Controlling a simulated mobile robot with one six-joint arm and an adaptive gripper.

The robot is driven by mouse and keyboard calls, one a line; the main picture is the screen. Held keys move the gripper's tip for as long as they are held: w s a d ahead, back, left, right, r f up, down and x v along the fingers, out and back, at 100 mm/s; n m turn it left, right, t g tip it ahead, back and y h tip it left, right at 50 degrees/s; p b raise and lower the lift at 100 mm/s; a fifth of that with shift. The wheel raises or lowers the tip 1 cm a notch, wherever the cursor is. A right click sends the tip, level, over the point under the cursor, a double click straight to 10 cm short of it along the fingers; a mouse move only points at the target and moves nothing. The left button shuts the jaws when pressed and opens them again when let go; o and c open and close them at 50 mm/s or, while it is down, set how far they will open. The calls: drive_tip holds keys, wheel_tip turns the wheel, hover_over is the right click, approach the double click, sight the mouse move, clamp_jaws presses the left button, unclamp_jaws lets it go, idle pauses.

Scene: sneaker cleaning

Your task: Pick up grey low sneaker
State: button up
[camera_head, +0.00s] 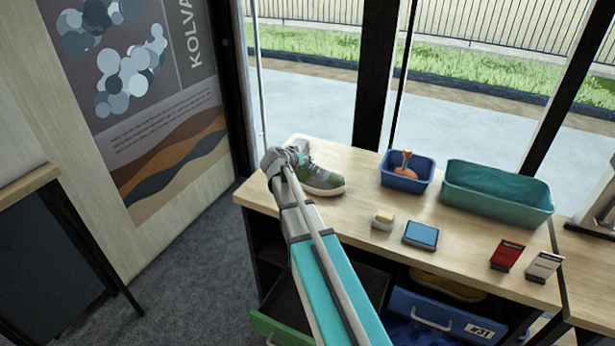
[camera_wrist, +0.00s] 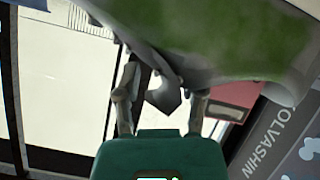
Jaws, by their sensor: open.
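The grey low sneaker (camera_head: 322,180) with green patches rests on the left end of the wooden table (camera_head: 345,215), toe to the right. It fills much of the top of the wrist view (camera_wrist: 240,35), very close to the camera. My gripper (camera_head: 292,157) is at its left, heel end, and partly hides it. In the wrist view my gripper's fingers (camera_wrist: 162,92) are open, with a grey pointed part of the sneaker showing between them. I cannot tell whether either finger touches it.
A blue bin (camera_head: 407,182) with an orange-handled tool and a teal tub (camera_head: 497,194) stand at the back. A small brush or sponge (camera_head: 382,220), a blue pad (camera_head: 421,234) and red (camera_head: 507,255) and white (camera_head: 543,267) cards sit nearer the front. A green drawer (camera_head: 280,328) stands open below.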

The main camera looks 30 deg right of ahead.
clamp_jaws()
drive_tip(key=shift+r, duration=0.15)
idle(0.5)
wheel_tip(320, 180, up, 2)
drive_tip(key=shift+p, duration=1.15)
drive_tip(key=s+r+p, duration=1)
drive_tip(key=s, duration=0.4)
drive_tip(key=shift+r+p, duration=0.4)
drive_tip(key=shift+a, duration=0.1)
